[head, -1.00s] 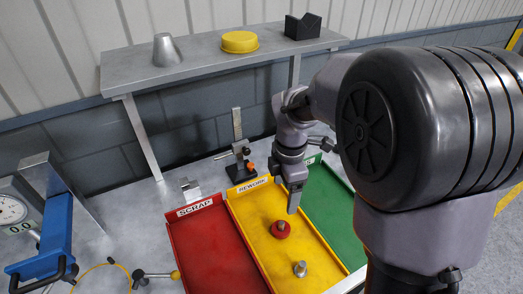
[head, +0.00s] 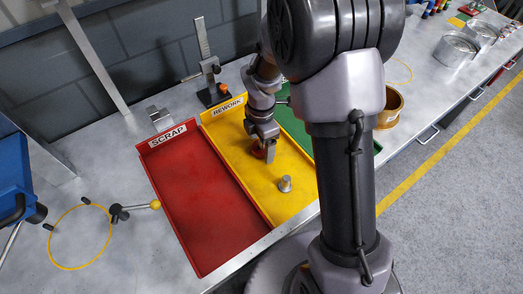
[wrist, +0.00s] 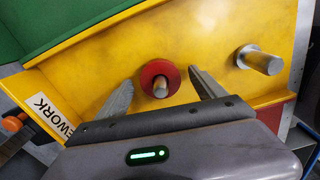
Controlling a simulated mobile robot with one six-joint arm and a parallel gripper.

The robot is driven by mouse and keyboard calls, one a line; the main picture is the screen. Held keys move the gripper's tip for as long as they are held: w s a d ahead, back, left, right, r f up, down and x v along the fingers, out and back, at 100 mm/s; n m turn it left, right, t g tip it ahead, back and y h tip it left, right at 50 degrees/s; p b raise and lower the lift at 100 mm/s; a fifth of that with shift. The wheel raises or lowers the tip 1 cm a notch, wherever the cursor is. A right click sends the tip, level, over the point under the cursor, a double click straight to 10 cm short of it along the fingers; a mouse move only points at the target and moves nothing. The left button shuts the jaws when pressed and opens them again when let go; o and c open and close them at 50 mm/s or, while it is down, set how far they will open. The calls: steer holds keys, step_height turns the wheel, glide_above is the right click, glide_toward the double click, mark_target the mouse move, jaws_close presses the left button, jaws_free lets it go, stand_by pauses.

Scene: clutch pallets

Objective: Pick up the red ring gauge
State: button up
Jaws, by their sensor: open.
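In the head view the ring (head: 257,154) is partly hidden by my gripper (head: 268,156). In the wrist view my gripper (wrist: 163,82) is open, one finger on each side of the ring. The fingers look apart from it; their exact height above the tray is hard to tell.
A metal plug with a flange (head: 285,184) stands in the same tray, nearer the front. The red SCRAP tray (head: 205,215) is left, a green tray (head: 298,132) right. A height gauge (head: 212,90) stands behind the trays. The red tray looks empty.

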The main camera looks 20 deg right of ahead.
steer(key=shift+r, duration=0.15)
steer(key=shift+c, duration=1)
jaws_close()
